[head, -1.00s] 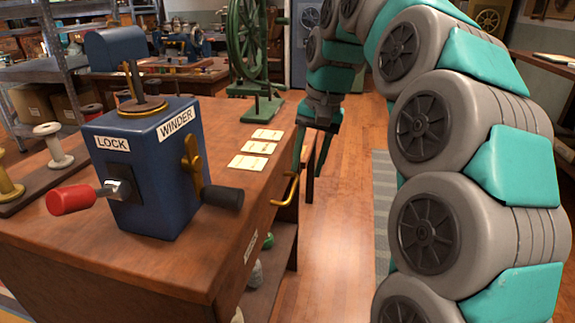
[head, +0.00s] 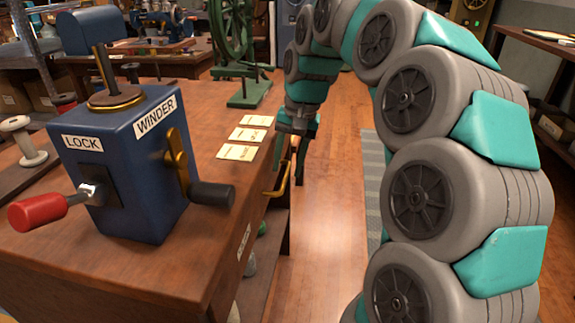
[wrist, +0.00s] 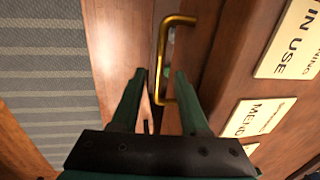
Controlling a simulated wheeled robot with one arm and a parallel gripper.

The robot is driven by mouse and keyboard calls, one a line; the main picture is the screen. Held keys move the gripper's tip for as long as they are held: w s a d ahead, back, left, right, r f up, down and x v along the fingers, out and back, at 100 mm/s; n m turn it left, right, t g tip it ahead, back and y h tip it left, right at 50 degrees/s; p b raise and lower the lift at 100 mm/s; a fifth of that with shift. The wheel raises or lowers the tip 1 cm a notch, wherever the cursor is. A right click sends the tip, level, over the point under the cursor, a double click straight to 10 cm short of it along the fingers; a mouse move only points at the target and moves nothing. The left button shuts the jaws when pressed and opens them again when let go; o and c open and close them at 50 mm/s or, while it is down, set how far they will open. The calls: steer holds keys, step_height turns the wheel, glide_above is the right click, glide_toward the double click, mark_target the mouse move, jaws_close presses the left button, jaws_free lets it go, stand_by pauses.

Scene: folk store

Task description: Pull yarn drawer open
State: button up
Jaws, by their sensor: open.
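The yarn drawer's brass bar handle (head: 281,180) sticks out from the wooden bench's right side. The bar appears between the fingertips without being clamped. Whether either finger touches it, I cannot tell. The drawer front is seen edge-on and how far it stands out is unclear.
On the bench (head: 130,265) stands a blue winder box (head: 125,165) with a red lock lever (head: 40,211) and black crank grip (head: 212,195). Paper cards (head: 242,143) lie near the edge; a green wheel (head: 232,45) stands behind. Wooden floor (head: 335,200) is open on the right.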

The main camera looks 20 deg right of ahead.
steer(key=shift+a+f, duration=0.1)
steer(key=shift+f, duration=0.35)
jaws_close()
stand_by(1.2)
